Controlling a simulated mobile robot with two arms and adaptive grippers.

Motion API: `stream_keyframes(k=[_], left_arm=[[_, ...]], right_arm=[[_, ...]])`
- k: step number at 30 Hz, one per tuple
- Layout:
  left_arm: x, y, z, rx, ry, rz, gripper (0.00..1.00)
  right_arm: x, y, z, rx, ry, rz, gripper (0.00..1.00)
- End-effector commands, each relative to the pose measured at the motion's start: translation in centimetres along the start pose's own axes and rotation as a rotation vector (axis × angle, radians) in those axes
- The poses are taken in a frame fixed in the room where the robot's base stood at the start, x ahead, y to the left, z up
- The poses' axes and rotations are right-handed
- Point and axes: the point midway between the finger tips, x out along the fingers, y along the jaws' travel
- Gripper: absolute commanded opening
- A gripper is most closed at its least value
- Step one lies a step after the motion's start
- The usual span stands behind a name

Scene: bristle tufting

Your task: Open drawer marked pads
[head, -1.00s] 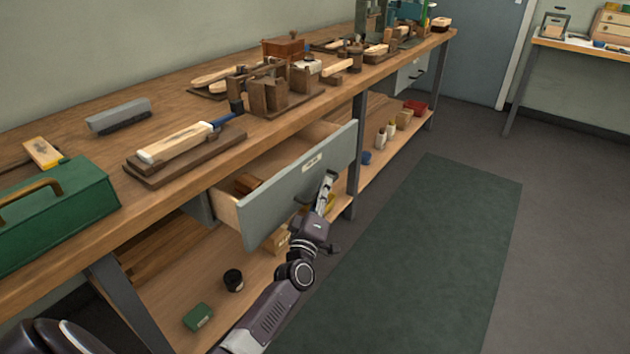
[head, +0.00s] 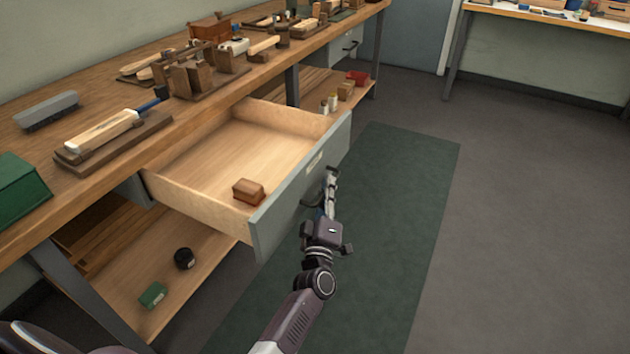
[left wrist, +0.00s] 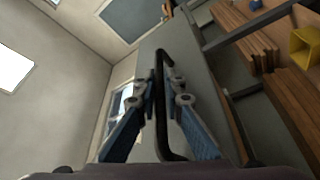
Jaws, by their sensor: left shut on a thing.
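The drawer (head: 300,195) under the workbench stands well open in the head view, with a grey front and pale wooden sides. A small label sits near the top of its front; I cannot read it. A small brown block-like thing (head: 248,191) lies inside near the front. My left gripper (head: 328,196) is at the drawer's outer face, shut on the dark bar handle. In the left wrist view the handle (left wrist: 161,100) runs between the two fingers (left wrist: 160,108). My right gripper does not show.
The bench top holds a grey brush (head: 46,110), a wooden-handled tool on a board (head: 110,140) and a green box (head: 18,190). The lower shelf (head: 190,265) holds a dark round jar and a small green box. A green mat (head: 400,190) covers clear floor to the right.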

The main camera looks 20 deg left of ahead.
Motion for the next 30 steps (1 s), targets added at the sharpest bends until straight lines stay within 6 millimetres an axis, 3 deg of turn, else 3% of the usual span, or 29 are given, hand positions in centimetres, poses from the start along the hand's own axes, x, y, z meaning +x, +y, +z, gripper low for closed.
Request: stream_keyframes(k=[18, 19, 24, 30], left_arm=[[-0.49, 0.44, 0.97, 0.001, -0.001, -0.003, 0.0], [-0.49, 0.44, 0.97, 0.001, -0.001, -0.003, 0.1], [-0.45, 0.49, 0.93, 0.001, 0.0, -0.002, 0.27], [-0.4, 0.56, 0.89, 0.001, 0.0, -0.001, 0.27]], right_arm=[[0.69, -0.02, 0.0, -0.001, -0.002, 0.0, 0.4], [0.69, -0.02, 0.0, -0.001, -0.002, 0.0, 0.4], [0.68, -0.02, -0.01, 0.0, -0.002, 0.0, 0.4], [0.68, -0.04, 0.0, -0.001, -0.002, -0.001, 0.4]])
